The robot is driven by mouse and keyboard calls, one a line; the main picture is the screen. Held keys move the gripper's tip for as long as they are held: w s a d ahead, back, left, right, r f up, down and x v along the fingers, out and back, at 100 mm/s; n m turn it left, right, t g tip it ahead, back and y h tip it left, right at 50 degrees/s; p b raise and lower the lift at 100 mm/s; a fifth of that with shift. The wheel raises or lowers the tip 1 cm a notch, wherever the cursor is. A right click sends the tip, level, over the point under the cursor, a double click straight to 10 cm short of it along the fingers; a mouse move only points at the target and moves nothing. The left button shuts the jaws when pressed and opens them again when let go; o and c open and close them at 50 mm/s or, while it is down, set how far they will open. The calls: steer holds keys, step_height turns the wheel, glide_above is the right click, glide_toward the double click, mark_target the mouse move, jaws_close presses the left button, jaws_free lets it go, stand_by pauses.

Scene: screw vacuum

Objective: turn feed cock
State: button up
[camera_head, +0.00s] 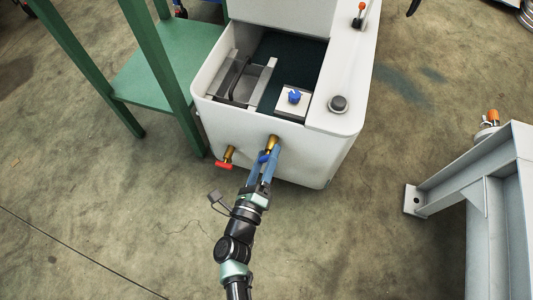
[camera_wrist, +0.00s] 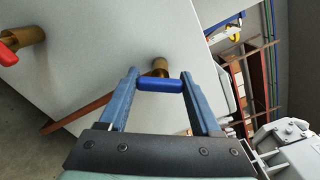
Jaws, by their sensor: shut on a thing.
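A brass cock with a blue handle sticks out of the front wall of the white tank (camera_head: 232,128). Its brass body (camera_head: 272,142) shows in the head view, with part of the blue handle (camera_head: 263,157) below it. My gripper (camera_head: 269,155) reaches it from below with its two blue fingers. In the wrist view the blue handle (camera_wrist: 160,86) lies crosswise between the fingers, one at each end, and my gripper is shut on it. The brass stem (camera_wrist: 160,66) shows behind the handle. A second brass cock with a red handle (camera_head: 223,165) sits to the left, apart from my gripper.
A green stand (camera_head: 165,70) is left of the tank. A grey metal frame (camera_head: 465,170) stands at the right. The tank top holds a blue knob (camera_head: 294,96) and a dark round button (camera_head: 338,103). Bare floor (camera_head: 350,230) lies right of my arm.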

steer(key=n+p, duration=0.1)
steer(key=n, duration=0.4)
steer(key=shift+n+p, duration=0.3)
steer(key=shift+s, duration=0.1)
stand_by(0.3)
steer(key=o, duration=1.4)
steer(key=p+v, duration=0.3)
steer(key=v, duration=1)
steer(key=shift+p, duration=0.35)
